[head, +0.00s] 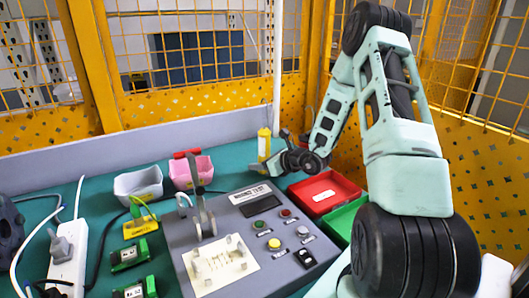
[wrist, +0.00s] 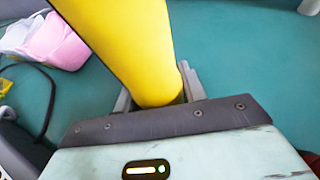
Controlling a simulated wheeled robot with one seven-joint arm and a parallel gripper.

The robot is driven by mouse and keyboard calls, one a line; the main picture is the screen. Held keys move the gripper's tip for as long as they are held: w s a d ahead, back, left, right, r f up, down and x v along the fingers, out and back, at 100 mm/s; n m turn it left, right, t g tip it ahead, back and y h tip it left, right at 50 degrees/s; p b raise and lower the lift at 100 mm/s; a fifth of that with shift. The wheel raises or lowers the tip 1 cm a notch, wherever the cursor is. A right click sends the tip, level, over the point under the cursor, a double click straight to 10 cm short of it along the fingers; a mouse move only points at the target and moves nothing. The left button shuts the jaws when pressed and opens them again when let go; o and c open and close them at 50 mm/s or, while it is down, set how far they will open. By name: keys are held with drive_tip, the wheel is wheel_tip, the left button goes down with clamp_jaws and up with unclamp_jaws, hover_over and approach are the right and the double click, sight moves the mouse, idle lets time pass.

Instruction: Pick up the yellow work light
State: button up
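The yellow work light (head: 264,144) stands upright at the back of the green bench, with a pale top. My gripper (head: 264,167) reaches it from the right, low on its body. In the wrist view the yellow body (wrist: 125,40) rises between the two grey fingers of my gripper (wrist: 158,92). A finger lies close against each side, and the gripper looks shut on it. The fingertips are partly hidden behind the light. I cannot tell whether its base touches the bench.
A pink bin (head: 190,174) and a white bin (head: 138,184) stand left of the light. A red tray (head: 325,192) and a green tray (head: 345,218) lie to the right. The grey control panel (head: 240,235) is in front. Yellow mesh fencing stands behind.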

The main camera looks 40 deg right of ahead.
sight(261, 135)
drive_tip(key=c, duration=0.5)
wheel_tip(261, 135, up, 10)
drive_tip(key=shift+f+p, duration=0.15)
drive_tip(key=shift+p, duration=0.25)
drive_tip(key=shift+r, duration=0.2)
